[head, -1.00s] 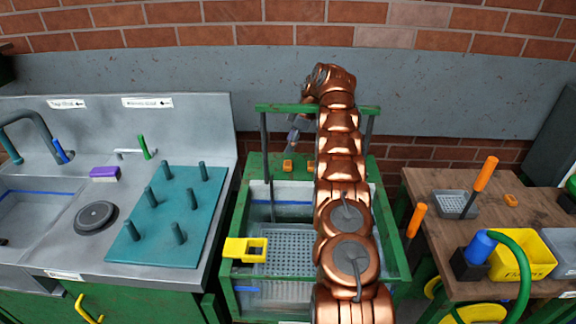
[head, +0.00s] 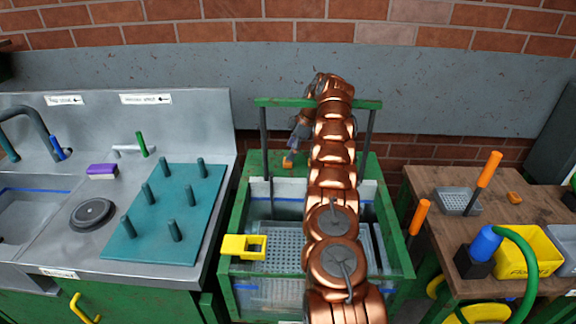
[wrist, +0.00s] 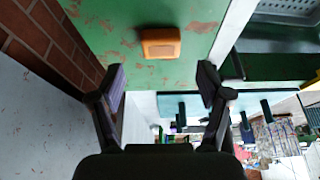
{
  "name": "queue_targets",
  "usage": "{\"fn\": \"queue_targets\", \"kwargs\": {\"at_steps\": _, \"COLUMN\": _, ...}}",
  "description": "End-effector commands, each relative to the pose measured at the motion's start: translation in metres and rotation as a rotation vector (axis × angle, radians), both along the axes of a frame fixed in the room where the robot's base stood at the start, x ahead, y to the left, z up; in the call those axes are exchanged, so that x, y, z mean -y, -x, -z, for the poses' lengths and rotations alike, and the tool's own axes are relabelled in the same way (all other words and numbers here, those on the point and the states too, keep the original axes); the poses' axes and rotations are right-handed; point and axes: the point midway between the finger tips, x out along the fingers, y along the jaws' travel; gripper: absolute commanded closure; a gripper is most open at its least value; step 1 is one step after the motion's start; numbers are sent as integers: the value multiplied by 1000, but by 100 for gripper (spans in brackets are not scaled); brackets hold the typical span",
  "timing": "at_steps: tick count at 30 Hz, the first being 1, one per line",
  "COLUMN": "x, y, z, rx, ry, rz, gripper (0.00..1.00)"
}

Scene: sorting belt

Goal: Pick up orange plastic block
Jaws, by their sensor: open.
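An orange plastic block (wrist: 160,43) lies on a worn green surface in the wrist view, just beyond the gap between my fingertips and roughly centred on it. In the head view an orange block (head: 287,163) sits on the green ledge at the back of the sorting station, close below my gripper (head: 291,157). In the wrist view my gripper (wrist: 162,76) has its two dark fingers spread wide with nothing between them. Another orange block (head: 514,198) lies on the wooden table at the right.
My gripper is beneath a green crossbar (head: 270,103) on posts. A water basin with a perforated tray (head: 285,245) lies in front of the ledge, with a yellow bracket (head: 244,247) at its left rim. A teal peg board (head: 165,220) is left. A brick wall stands behind.

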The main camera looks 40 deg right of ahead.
Motion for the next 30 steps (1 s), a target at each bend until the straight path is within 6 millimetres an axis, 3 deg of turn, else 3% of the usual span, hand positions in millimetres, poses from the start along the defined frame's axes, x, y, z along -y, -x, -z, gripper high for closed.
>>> {"fn": "queue_targets", "kwargs": {"at_steps": 21, "x": -11, "y": -6, "z": 36, "rx": 0, "ry": 1, "rz": 2, "gripper": 23}}
{"fn": "queue_targets", "kwargs": {"at_steps": 30, "x": -12, "y": -7, "z": 39, "rx": 0, "ry": 1, "rz": 1, "gripper": 23}}
